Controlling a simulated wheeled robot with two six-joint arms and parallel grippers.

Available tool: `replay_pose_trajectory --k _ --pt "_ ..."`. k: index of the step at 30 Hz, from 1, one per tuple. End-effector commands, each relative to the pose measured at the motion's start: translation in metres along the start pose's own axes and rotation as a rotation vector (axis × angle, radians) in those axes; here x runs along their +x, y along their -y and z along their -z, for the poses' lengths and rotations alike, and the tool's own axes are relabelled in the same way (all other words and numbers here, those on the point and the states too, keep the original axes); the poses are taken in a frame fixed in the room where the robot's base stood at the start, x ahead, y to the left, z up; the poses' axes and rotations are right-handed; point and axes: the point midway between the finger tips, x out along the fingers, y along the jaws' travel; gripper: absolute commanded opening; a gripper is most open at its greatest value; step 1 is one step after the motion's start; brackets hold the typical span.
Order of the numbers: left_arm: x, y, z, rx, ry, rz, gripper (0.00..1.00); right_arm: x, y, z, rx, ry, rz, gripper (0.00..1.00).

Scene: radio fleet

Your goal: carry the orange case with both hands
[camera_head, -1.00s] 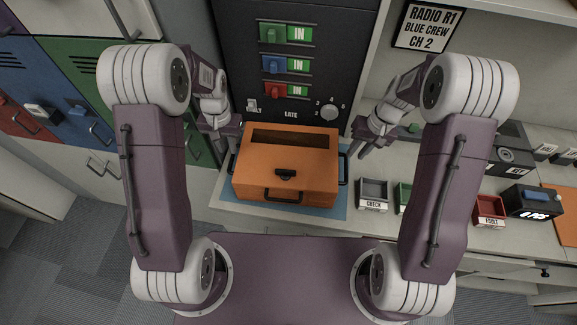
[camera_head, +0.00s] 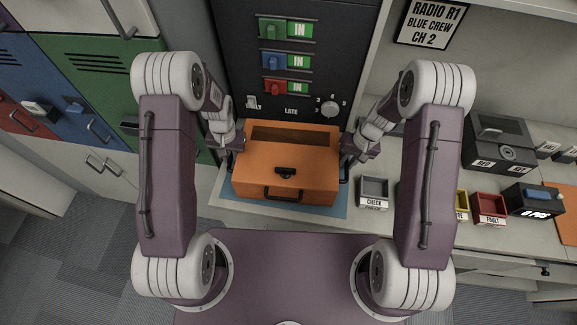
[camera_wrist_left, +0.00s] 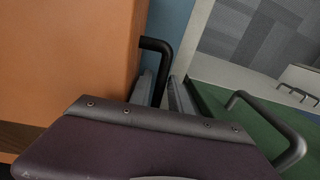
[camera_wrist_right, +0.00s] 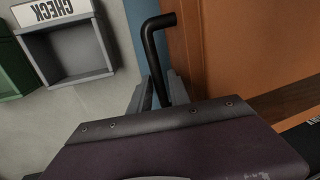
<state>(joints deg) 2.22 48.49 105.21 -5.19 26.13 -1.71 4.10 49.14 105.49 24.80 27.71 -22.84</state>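The orange case (camera_head: 300,180) sits flat on a blue mat (camera_head: 222,203) on the counter, with an open slot in its top and a black handle at each end. My left gripper (camera_head: 232,148) is at the case's left end. In the left wrist view its open fingers (camera_wrist_left: 163,92) stand on both sides of the black left handle (camera_wrist_left: 157,44). My right gripper (camera_head: 350,157) is at the right end. In the right wrist view its open fingers (camera_wrist_right: 158,94) straddle the right handle (camera_wrist_right: 150,42), with a gap showing. The fingertips are partly hidden.
A grey CHECK tray (camera_head: 374,188) stands right of the case, with a red FAULT tray (camera_head: 488,207) and a counter device (camera_head: 532,200) farther right. A dark panel with switches (camera_head: 285,60) rises behind the case. Lockers (camera_head: 95,85) stand at the left.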

Motion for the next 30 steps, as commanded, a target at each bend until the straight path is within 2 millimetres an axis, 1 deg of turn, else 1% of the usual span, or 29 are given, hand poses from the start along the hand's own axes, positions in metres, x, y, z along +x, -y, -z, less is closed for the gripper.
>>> replay_pose_trajectory --k 2,3,5,6,30 --pt "-0.0002 0.0 0.0 0.0 0.0 0.0 0.23 -0.0002 0.0 0.0 0.0 0.0 0.0 0.23" --pt "-0.0003 0.0 0.0 0.0 0.0 0.0 0.18 -0.0002 0.0 0.0 0.0 0.0 0.0 0.17" --pt "-0.0003 -0.0001 0.0 0.0 0.0 0.0 0.01 -0.0003 0.0 0.0 0.0 0.0 0.0 0.0" --pt "-0.0004 -0.0001 0.0 0.0 0.0 0.0 0.0 -0.0003 0.0001 0.0 0.0 0.0 0.0 0.0" --pt "-0.0008 -0.0001 0.0001 0.003 0.0 0.0 0.0 -0.0008 0.0001 0.0004 0.0 -0.001 0.0 0.0"
